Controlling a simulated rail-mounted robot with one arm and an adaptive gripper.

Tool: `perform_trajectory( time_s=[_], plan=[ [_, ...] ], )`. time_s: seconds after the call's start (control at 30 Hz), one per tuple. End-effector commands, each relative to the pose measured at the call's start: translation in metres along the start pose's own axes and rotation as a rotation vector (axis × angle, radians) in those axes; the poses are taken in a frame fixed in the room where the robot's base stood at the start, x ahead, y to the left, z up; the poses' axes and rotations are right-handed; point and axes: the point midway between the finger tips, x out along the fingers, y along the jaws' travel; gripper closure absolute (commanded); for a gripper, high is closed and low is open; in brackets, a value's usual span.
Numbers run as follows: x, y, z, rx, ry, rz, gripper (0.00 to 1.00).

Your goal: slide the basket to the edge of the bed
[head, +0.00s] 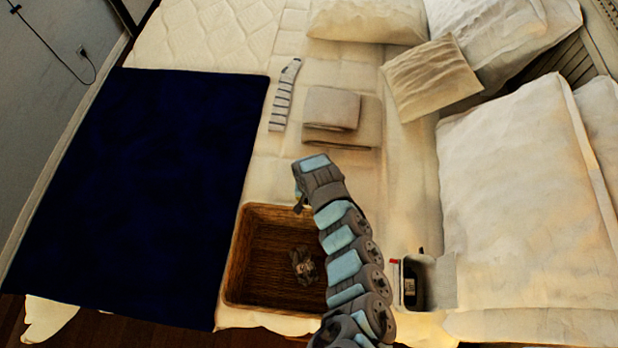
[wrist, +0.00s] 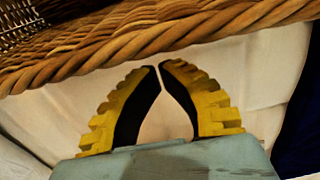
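The brown wicker basket (head: 234,258) stands on the bed (head: 225,316) near its front edge in the head view. My arm crosses over its right side and hides part of it. My gripper (head: 299,206) points down at the basket's far rim, close to its far right corner; its fingers are mostly hidden there. In the wrist view the thick woven rim (wrist: 150,45) of the basket runs across the top, just beyond the fingertips. My gripper (wrist: 159,66) shows yellow ridged fingers with tips nearly together and nothing between them. Whether the tips touch the rim cannot be told.
A small crumpled brown thing (head: 303,265) lies in the basket. A dark blue blanket (head: 140,190) covers the bed left of it. Folded cloths (head: 340,118) and a striped sock (head: 283,98) lie beyond. A white box (head: 430,280) stands right of my arm, beside large pillows (head: 520,200).

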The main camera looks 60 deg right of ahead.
Motion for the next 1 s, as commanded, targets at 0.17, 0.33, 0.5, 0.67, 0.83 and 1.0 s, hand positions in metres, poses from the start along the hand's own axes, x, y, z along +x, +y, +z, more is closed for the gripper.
perform_trajectory(
  time_s=[0.17, 0.33, 0.5, 0.67, 0.83, 1.0],
  plan=[
    [-0.003, 0.000, -0.008, -0.002, 0.001, 0.000, 1.00],
    [-0.014, 0.001, -0.009, 0.000, 0.003, -0.001, 1.00],
    [-0.027, 0.001, -0.008, -0.001, 0.003, 0.000, 1.00],
    [-0.045, 0.000, -0.009, -0.001, 0.005, -0.002, 1.00],
    [-0.065, -0.001, -0.009, 0.000, 0.005, -0.004, 1.00],
    [-0.083, 0.000, -0.008, 0.000, 0.003, -0.002, 1.00]
  ],
)
